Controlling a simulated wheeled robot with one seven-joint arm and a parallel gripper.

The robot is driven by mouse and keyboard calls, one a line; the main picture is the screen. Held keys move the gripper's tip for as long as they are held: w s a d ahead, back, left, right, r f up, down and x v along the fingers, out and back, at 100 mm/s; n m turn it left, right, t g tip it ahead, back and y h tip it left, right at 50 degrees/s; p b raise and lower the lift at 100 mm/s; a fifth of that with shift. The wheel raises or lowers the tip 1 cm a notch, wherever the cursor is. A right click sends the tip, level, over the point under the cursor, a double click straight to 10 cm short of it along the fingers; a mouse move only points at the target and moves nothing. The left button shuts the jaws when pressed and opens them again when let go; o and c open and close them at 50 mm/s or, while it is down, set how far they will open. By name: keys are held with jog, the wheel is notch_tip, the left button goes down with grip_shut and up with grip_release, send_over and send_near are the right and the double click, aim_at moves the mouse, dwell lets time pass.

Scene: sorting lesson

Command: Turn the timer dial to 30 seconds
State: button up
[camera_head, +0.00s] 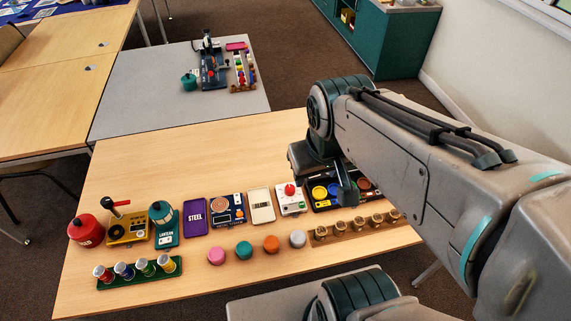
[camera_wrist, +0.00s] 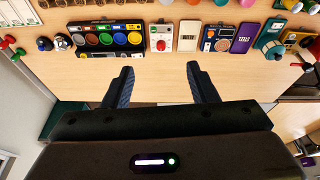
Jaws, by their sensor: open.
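A small white box with a red dial (camera_head: 290,191) stands in the row of devices on the wooden table; it looks like the timer. It also shows in the wrist view, where the white box with the red dial (camera_wrist: 161,45) is beyond my fingertips, roughly centred between them. The scale marks on it are too small to read. My gripper (camera_wrist: 160,76) is open and empty, with its two dark fingers apart and not touching anything. In the head view my gripper (camera_head: 346,190) is to the right of the white box, above the black tray, partly hidden by my arm.
A black tray of coloured discs (camera_head: 322,194) stands right of the white box, and a pale flat device (camera_head: 261,206) left of it. A blue device (camera_head: 227,209) and a purple case (camera_head: 195,216) stand farther left. Coloured knobs (camera_head: 271,243) stand in front. Bare table lies behind the row.

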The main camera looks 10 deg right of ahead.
jog(key=w+d+f+n+g+h, duration=0.1)
jog(key=w+d+f+n+h, duration=0.1)
jog(key=w+n, duration=0.35)
jog(key=n+g+y+p, duration=0.1)
jog(key=n+g+y, duration=0.1)
jog(key=n, duration=1.9)
send_over(290, 188)
notch_tip(290, 188, down, 18)
jog(key=shift+m, duration=0.25)
notch_tip(290, 188, down, 13)
jog(key=shift+f, duration=0.15)
jog(key=c, duration=1)
